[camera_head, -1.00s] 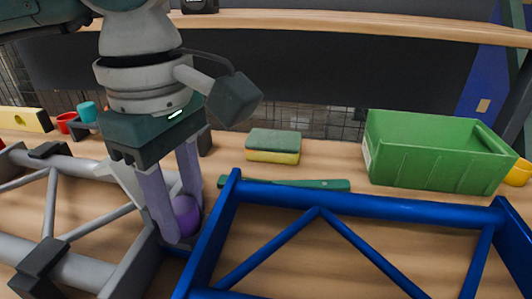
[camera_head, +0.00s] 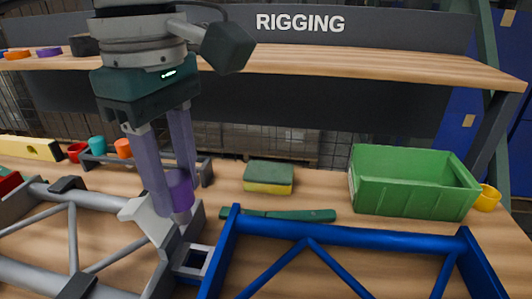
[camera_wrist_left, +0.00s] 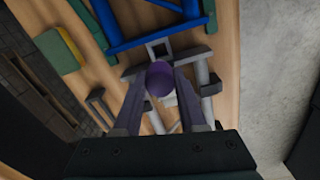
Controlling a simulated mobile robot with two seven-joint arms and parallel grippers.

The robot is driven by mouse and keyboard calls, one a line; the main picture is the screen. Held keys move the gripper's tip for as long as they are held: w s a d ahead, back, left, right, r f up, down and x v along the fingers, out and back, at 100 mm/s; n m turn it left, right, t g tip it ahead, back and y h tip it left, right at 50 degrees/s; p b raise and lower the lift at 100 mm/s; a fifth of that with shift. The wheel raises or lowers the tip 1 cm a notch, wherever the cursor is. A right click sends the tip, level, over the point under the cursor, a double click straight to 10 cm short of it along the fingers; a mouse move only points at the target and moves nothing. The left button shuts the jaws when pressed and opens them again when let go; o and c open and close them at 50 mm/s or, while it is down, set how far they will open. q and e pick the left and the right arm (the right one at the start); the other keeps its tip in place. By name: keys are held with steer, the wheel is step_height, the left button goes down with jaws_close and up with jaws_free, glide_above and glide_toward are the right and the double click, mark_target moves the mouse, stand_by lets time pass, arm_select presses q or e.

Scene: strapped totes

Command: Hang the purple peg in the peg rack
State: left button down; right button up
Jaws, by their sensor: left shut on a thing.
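The purple peg (camera_head: 180,188) is between the fingers of my left gripper (camera_head: 178,200), which is shut on it. The peg is upright, beside the end of a grey tubular frame in the head view. In the left wrist view the round end of the purple peg (camera_wrist_left: 159,78) shows between the fingertips. The dark grey peg rack (camera_head: 204,172) stands behind the gripper, partly hidden by the fingers. A teal peg (camera_head: 97,145) and an orange peg (camera_head: 123,148) are at its left part. My right gripper is not in view.
A grey tubular frame (camera_head: 110,203) lies left and a blue frame (camera_head: 345,234) right, near the gripper. Behind are a green-yellow sponge (camera_head: 268,178), a green tool (camera_head: 295,215), a green bin (camera_head: 412,185) and a yellow cup (camera_head: 487,198). A wooden shelf (camera_head: 350,65) overhangs the back.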

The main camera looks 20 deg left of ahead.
mark_target(174, 177)
arm_select(q)
step_height(174, 177, up, 9)
steer(key=p, duration=0.5)
steer(key=shift+r, duration=0.1)
step_height(174, 177, up, 6)
steer(key=p, duration=0.3)
steer(key=shift+f, duration=0.2)
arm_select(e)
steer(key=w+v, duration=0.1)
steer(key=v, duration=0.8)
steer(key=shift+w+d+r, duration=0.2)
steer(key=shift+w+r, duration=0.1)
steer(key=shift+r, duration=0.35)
